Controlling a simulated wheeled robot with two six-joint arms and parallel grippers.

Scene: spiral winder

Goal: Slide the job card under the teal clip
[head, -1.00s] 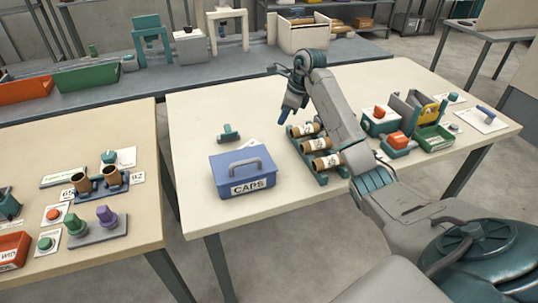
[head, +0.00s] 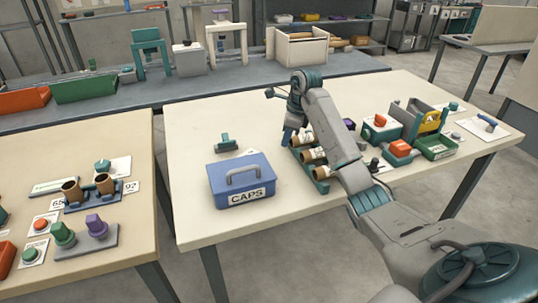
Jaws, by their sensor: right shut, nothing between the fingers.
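A teal clip (head: 226,143) sits on the middle table, behind the blue CAPS box. A white card edge (head: 251,152) shows just behind the box, right of the clip. The box hides most of this card, and I cannot tell if it is the job card. It appears apart from the clip. My right gripper (head: 287,137) is shut and empty, pointing down beside the rack of brown tubes, to the right of the clip and card. My left gripper is out of view.
The blue CAPS box (head: 222,189) stands in front of the clip. Brown tubes (head: 310,156) lie in a teal rack under my right arm. The table left of and behind the clip is clear.

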